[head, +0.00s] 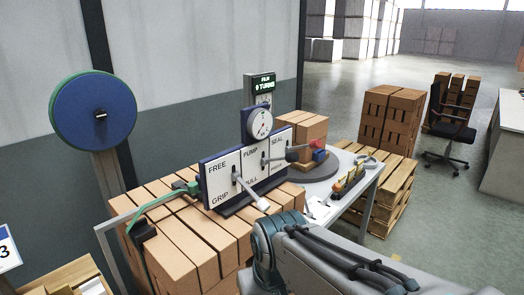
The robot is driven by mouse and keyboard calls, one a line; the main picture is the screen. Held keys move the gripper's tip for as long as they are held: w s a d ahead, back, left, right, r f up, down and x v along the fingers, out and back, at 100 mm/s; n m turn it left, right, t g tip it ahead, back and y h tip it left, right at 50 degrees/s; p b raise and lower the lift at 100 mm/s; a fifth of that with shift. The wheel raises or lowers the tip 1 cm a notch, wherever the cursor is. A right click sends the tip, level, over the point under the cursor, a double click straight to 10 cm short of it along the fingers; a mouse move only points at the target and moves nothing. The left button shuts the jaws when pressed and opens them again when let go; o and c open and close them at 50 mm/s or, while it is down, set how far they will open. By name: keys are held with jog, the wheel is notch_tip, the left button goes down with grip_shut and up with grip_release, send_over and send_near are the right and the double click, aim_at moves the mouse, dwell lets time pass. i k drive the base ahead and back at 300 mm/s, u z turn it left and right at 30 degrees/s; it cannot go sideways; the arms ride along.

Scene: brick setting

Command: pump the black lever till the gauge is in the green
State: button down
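The black lever (291,155) sticks out from the PUMP/PULL section of a white control panel (221,178), its dark knob toward the right. A round white gauge (260,123) in a blue housing stands above the panel. Its needle and colour zones are too small to read. A lever with a pale knob (262,204) points down and right from beside the FREE/GRIP label. A red-knobbed lever (315,145) is by the SEAL section. Part of my arm crosses the bottom right, below the panel. My gripper does not show.
The panel stands by strapped brick stacks (178,233) on a table. A green strap (155,203) runs left from the panel. Bricks (303,132) sit on a round turntable (318,172) behind. A film display (264,87) reads 0 turns. Open floor (425,215) lies right.

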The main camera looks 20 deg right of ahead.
aim_at(290, 156)
jog(key=k, duration=1.2)
jog(key=z, duration=0.9)
jog(key=i, duration=1.95)
jog(key=u, duration=0.65)
